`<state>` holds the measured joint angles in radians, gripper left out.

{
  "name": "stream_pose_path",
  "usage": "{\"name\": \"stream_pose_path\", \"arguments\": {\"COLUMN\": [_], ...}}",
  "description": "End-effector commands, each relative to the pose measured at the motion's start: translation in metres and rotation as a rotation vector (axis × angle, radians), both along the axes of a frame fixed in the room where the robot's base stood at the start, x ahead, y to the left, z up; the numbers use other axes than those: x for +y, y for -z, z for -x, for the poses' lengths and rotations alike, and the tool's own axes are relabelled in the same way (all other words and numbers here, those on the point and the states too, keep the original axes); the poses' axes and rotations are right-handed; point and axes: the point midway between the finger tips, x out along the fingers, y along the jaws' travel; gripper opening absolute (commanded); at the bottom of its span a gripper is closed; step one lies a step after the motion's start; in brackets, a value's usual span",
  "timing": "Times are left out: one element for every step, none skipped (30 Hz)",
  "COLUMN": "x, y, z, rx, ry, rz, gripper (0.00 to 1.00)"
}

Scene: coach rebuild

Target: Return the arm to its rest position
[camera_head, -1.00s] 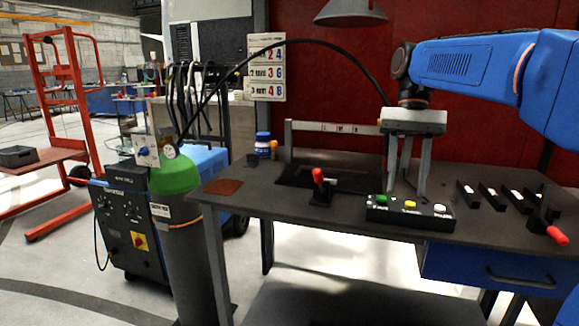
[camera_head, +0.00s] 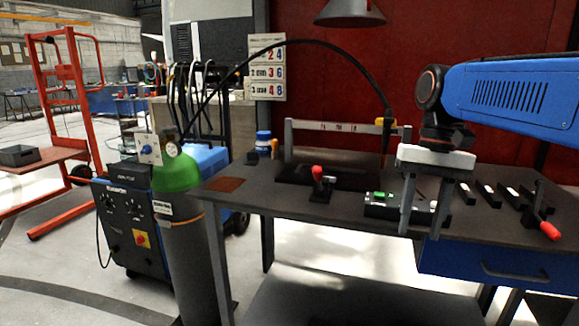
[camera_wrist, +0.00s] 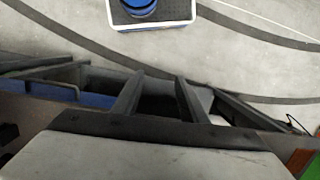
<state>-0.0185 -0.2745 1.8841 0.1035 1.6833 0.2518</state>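My gripper (camera_head: 420,234) hangs from the blue arm at the right of the head view, pointing down. Its two grey fingers are parted with nothing between them, so it is open and empty. In the head view they overlap the front edge of the dark workbench (camera_head: 258,198) and partly cover the button box (camera_head: 379,207). In the wrist view the parted fingers (camera_wrist: 160,98) show above the grey gripper body, with the floor beyond and nothing held.
A red-handled lever (camera_head: 318,178) stands mid-bench, and another red handle (camera_head: 549,231) is at the right. Several dark blocks (camera_head: 486,194) lie behind my gripper. A blue drawer (camera_head: 470,262) is below. A green-topped cylinder (camera_head: 176,178) stands left. A lamp (camera_head: 350,14) hangs above.

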Motion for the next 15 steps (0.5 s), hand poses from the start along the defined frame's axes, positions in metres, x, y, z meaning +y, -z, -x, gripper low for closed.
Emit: {"name": "stream_pose_path", "arguments": {"x": [-0.002,-0.004,-0.005,-0.006,-0.008,-0.009,-0.011,-0.012,-0.014,-0.015,-0.016,-0.018,-0.019,-0.020,-0.022], "y": [0.010,0.016,0.025,0.031,0.037,0.046,0.053,0.060,0.069,0.075,0.082,0.092,0.099,0.106,0.115], "z": [0.012,0.017,0.024,0.029,0.034,0.041,0.045,0.050,0.056,0.061,0.066,0.072,0.076,0.080,0.086], "rx": [-0.038,-0.060,-0.089,-0.113,-0.135,-0.165,-0.188,-0.209,-0.239,-0.261,-0.282,-0.312,-0.334,-0.356,-0.385], "ry": [-0.010,-0.016,-0.025,-0.032,-0.039,-0.049,-0.057,-0.064,-0.074,-0.083,-0.090,-0.102,-0.110,-0.118,-0.130], "rz": [0.005,0.008,0.012,0.014,0.018,0.023,0.026,0.031,0.037,0.042,0.046,0.053,0.058,0.063,0.072], "gripper": [0.39,0.39,0.39,0.39,0.39,0.39,0.39,0.39,0.39,0.39,0.39,0.39,0.39,0.39,0.39]}}
